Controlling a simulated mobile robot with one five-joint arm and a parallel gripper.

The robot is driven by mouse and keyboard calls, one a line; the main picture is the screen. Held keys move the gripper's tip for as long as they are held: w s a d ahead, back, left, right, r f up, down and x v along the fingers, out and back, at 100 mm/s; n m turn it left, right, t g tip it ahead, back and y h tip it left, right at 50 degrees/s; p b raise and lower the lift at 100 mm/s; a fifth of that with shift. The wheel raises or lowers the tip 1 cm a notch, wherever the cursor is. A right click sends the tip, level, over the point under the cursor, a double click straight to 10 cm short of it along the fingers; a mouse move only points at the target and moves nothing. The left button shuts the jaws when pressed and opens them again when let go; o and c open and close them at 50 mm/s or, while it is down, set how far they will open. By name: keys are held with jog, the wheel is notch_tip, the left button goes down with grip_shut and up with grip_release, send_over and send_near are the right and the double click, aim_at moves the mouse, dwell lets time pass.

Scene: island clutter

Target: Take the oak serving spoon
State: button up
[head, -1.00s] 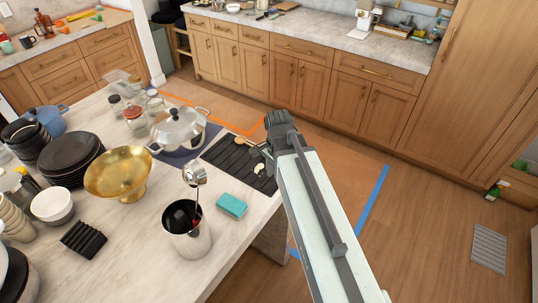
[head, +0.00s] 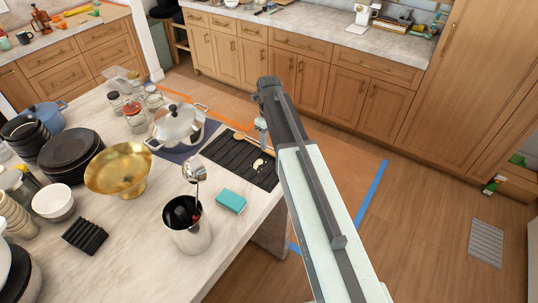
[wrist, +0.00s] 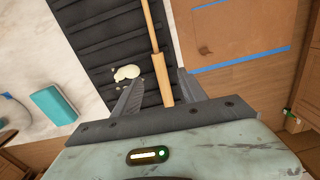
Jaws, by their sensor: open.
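The oak serving spoon (head: 239,135) lies on a ribbed black mat (head: 217,146) near the island's right edge. In the head view its bowl end shows to the left of my gripper, and its far end is partly hidden by my arm. In the wrist view the pale handle (wrist: 152,33) runs down the picture, and its thicker end lies between my two fingers. My gripper (wrist: 158,78) is open, with a finger on each side of the handle and visible gaps. In the head view only part of my gripper (head: 262,132) shows.
A small cream object (head: 258,164) lies on the mat. A teal sponge (head: 231,201), a steel canister (head: 188,238) with a ladle, a lidded pot (head: 175,128) and a gold bowl (head: 120,171) stand nearby. Open floor lies beyond the island's right edge.

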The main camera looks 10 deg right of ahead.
aim_at(268, 149)
jog(key=shift+f, duration=0.1)
jog(key=f+b, duration=0.5)
jog(key=shift+w+f, duration=0.2)
jog(key=shift+f, duration=0.05)
jog(key=shift+r, duration=0.25)
grip_shut()
